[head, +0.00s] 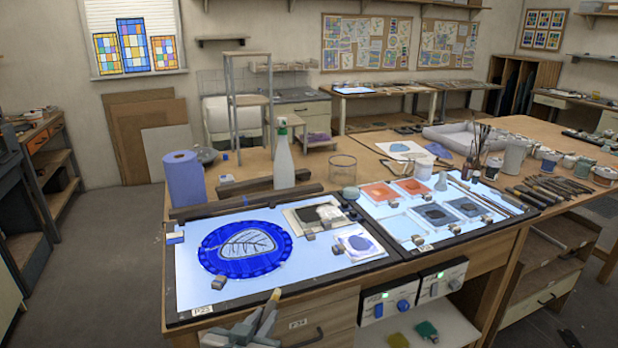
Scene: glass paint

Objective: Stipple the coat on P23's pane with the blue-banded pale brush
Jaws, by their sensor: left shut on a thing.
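P23's pane (222,238) is a round blue disc with dark line tracing around a paler patch in its middle. It lies on the left lit panel (310,262), above the P23 label (202,310). My left gripper (262,322) is at the bottom of the head view, in front of the panel's near edge and apart from the pane. It is shut on a slim brush (273,297) with a pale yellowish tip, tilted up to the right. No blue band can be made out on it. A small dark piece at the lower right edge may be my right gripper; its jaws cannot be read.
Small grey blocks (218,283) sit around the pane. A white palette with blue paint (358,244) lies to its right. A blue paper roll (183,178) and spray bottle (284,160) stand behind. The right lit panel holds several coloured tiles (379,194).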

